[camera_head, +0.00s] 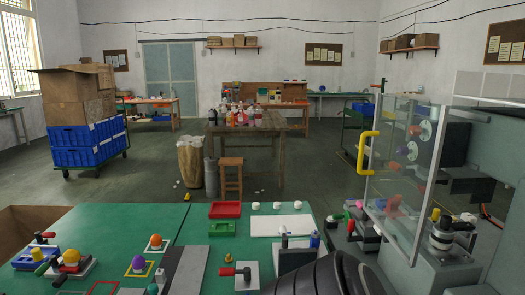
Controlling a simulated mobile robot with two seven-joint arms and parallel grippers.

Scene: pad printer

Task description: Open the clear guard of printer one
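The clear guard (400,165) is an upright transparent panel on the grey printer (483,150) at the right. Its yellow handle (364,153) is on the panel's left edge, and nothing touches it. The guard stands across the printer's left side; I cannot tell whether it is fully closed. A round metal part (441,237) stands on the printer at the guard's lower right. A dark ribbed form at the bottom centre seems to be part of my own arm. Neither gripper's fingers show.
The green table (130,225) in front holds a red tray (225,210), a green tray (222,228), a white sheet (281,225), and several small fixtures with colored balls. A wooden table with bottles (258,135) and a stool (231,175) stand beyond. Floor left of the guard is open.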

